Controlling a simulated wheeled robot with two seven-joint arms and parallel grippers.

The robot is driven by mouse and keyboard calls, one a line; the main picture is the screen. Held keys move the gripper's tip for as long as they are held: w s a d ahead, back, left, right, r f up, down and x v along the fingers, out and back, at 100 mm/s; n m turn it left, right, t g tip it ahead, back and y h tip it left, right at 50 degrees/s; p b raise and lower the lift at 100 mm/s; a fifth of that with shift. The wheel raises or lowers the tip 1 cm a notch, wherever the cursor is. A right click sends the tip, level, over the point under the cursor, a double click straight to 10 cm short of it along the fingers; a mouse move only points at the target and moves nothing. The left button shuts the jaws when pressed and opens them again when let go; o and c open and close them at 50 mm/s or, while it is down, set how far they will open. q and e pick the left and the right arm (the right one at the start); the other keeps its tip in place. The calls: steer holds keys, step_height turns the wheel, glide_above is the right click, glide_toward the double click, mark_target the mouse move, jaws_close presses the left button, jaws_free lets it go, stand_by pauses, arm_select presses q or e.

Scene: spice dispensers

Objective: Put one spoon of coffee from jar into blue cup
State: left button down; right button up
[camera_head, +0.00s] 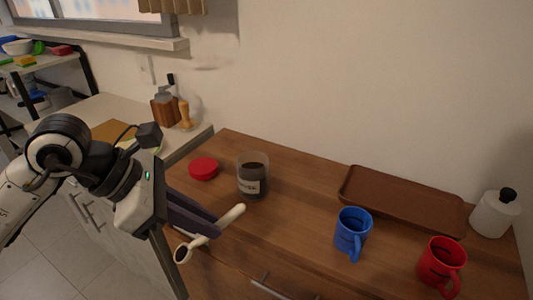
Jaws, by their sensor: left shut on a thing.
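My left gripper (213,227) is shut on a cream-coloured spoon (231,216), in front of the jar and near the counter's front edge. The spoon's bowl points to the lower left and its inside looks dark; I cannot tell whether that is coffee or shade. The clear coffee jar (252,178) stands upright and open on the wooden counter, with dark coffee in it. A red round lid (203,168) lies to its left. The blue cup (353,232) stands upright to the right, apart from the gripper; its contents cannot be made out. My right gripper is out of view.
A red cup (440,264) stands right of the blue cup. The wooden counter (300,190) is clear between jar and blue cup.

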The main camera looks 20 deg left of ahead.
arm_select(q)
steer(key=shift+r, duration=0.15)
steer(key=shift+r+p, duration=2.05)
steer(key=shift+r, duration=1.9)
steer(key=g+y, duration=0.1)
steer(key=y, duration=0.1)
steer(key=r+g+y, duration=0.1)
steer(key=g+y, duration=0.1)
steer(key=shift+y, duration=0.4)
